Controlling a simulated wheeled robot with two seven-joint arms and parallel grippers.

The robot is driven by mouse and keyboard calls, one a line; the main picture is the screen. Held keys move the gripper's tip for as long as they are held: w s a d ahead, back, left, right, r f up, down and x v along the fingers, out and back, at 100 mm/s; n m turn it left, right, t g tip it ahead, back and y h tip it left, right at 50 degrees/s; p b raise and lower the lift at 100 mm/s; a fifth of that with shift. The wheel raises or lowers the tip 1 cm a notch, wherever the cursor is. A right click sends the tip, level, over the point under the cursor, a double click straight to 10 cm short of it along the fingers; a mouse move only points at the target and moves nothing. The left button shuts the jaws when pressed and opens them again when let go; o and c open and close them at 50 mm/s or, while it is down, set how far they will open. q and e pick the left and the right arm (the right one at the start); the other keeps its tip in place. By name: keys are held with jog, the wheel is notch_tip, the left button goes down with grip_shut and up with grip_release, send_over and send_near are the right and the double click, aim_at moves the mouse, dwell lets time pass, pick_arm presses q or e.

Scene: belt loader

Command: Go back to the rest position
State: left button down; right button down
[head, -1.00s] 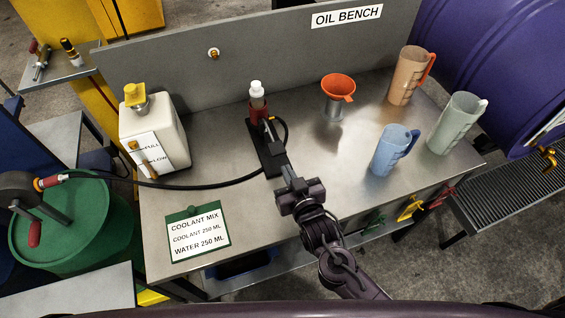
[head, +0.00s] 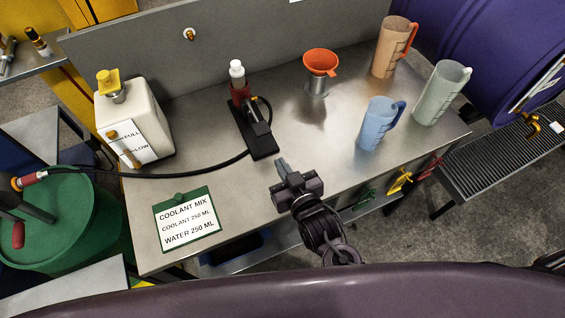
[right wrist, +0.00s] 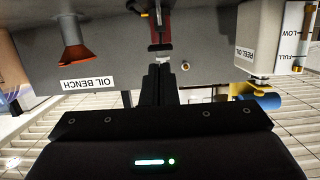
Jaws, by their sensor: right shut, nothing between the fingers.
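My right gripper (head: 281,164) is shut and empty above the front part of the steel bench (head: 300,130), in front of the black nozzle holder (head: 262,145). The right wrist view shows its closed black fingers (right wrist: 157,85) from behind. The nozzle with its red part and white-capped bottle (head: 237,72) stands in the holder, apart from the gripper. My left gripper is in neither view.
On the bench stand a white reel-oil jug (head: 150,110), an orange funnel (head: 321,62), and orange (head: 392,50), blue (head: 378,125) and grey-green (head: 440,95) measuring jugs. A black hose (head: 190,173) runs left to a green drum (head: 75,215).

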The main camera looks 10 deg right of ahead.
jog(key=shift+d, duration=0.1)
jog(key=s+d+r+m+g+h, duration=0.2)
jog(key=s+d+r+g+h, duration=0.2)
jog(key=s+d+g, duration=0.95)
notch_tip(320, 180, down, 31)
jog(key=d+t+b, duration=0.1)
jog(key=d, duration=0.1)
jog(key=s+d+f+b, duration=0.1)
jog(key=s+d+f, duration=0.2)
jog(key=s+f, duration=1.6)
jog(key=shift+s+f+n+g+h, duration=0.3)
jog(key=shift+f+n+g, duration=0.1)
jog(key=shift+g, duration=0.05)
